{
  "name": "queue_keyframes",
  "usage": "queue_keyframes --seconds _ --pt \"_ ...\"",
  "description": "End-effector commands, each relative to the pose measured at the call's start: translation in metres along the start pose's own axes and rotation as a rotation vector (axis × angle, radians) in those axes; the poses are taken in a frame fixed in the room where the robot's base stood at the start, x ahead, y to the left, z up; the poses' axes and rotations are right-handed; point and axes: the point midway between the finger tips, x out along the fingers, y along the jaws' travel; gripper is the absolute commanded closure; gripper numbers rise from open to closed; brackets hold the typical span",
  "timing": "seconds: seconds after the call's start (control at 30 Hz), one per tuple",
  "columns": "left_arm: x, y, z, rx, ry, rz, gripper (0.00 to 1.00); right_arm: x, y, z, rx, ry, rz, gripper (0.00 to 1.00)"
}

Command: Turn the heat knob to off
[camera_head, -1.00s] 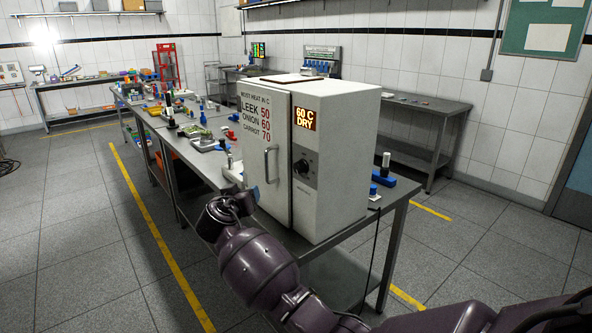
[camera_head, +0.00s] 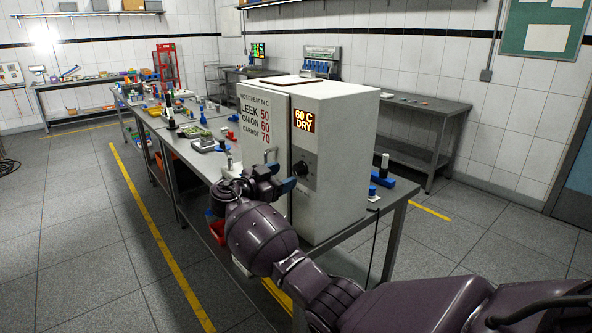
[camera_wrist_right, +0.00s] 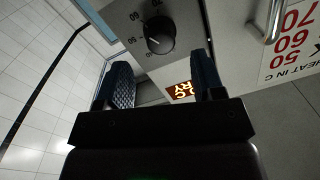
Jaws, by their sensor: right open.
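The heat knob (camera_head: 300,168) is a round black dial on the grey control panel of the white oven (camera_head: 340,160). In the right wrist view the knob (camera_wrist_right: 160,35) shows its pale pointer line and part of a number scale; the rest of the scale is cut off or hidden. The display (camera_head: 304,119) above it reads "60 C DRY". My right gripper (camera_head: 279,178) is open and empty, in front of the oven near the panel's lower left. In the right wrist view the knob appears beyond the gap between its fingers (camera_wrist_right: 163,78), apart from them. My left gripper is not seen.
The oven door's vertical handle (camera_head: 267,157) is close to my right gripper. A sign on the door lists leek 50, onion 60, carrot 70. A blue item (camera_head: 383,179) lies right of the oven on the table. Several small items crowd the table behind.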

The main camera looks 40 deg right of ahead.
Motion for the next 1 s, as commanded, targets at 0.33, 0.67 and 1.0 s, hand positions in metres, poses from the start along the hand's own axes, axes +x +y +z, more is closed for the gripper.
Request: queue_keyframes --seconds 0.33,0.67,1.0 --pt "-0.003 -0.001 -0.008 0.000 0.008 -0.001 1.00 0.046 0.000 0.000 -0.001 -0.001 0.000 0.38" --pt "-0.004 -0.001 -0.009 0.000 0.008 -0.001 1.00 0.054 0.000 0.000 0.000 -0.001 -0.001 0.38" --pt "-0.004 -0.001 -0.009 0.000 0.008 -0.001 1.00 0.053 0.000 0.000 -0.001 -0.001 -0.001 0.75"
